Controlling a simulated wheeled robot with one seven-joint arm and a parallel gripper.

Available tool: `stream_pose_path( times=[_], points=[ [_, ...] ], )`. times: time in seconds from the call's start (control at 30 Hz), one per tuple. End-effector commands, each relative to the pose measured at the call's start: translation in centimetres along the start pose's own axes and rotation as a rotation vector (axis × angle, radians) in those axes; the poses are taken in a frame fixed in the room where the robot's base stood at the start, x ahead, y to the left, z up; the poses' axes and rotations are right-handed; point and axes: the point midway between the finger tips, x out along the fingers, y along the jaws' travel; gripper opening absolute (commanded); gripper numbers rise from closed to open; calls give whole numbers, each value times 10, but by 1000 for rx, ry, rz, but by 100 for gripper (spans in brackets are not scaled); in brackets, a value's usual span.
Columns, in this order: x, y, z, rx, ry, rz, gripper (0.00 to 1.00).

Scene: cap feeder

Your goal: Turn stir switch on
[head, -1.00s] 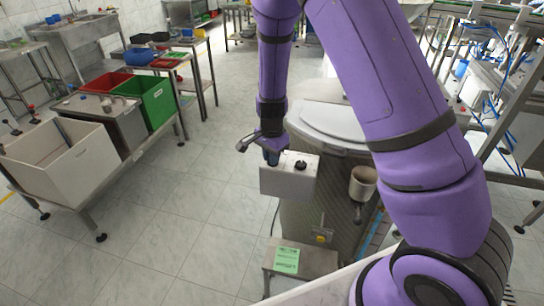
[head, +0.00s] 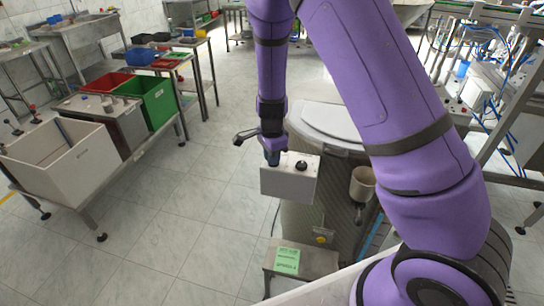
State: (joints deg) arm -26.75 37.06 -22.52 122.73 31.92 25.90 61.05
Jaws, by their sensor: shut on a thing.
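A light grey control box (head: 289,184) is fixed at the front left of a round steel vessel (head: 310,215) with a pale lid. A black knob (head: 301,165) stands on the right part of the box's top. My gripper (head: 272,158) points down at the left part of the box's top, left of the black knob. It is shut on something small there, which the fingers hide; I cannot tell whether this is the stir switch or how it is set.
A small steel stand with a green label (head: 287,258) is in front of the vessel. A beige cup (head: 362,184) hangs at the vessel's right side. A bench with a white bin (head: 60,165) and a green bin (head: 158,100) stands at the left. The tiled floor between is clear.

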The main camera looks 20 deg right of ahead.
Motion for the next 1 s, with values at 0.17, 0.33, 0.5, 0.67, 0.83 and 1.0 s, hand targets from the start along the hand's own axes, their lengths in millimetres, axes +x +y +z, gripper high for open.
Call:
stream_pose_path(
  times=[0.17, 0.33, 0.5, 0.67, 0.83, 1.0],
  points=[
    [-1, -1, 0, 2, 0, -3, 28],
    [0, -1, 0, 1, 0, -2, 39],
    [-1, 0, 0, 0, 0, -2, 39],
    [-14, -1, 1, -2, 0, -4, 39],
    [-45, -1, 1, -3, 0, -7, 39],
    [-76, -1, 1, -1, -1, -6, 39]
  ],
)
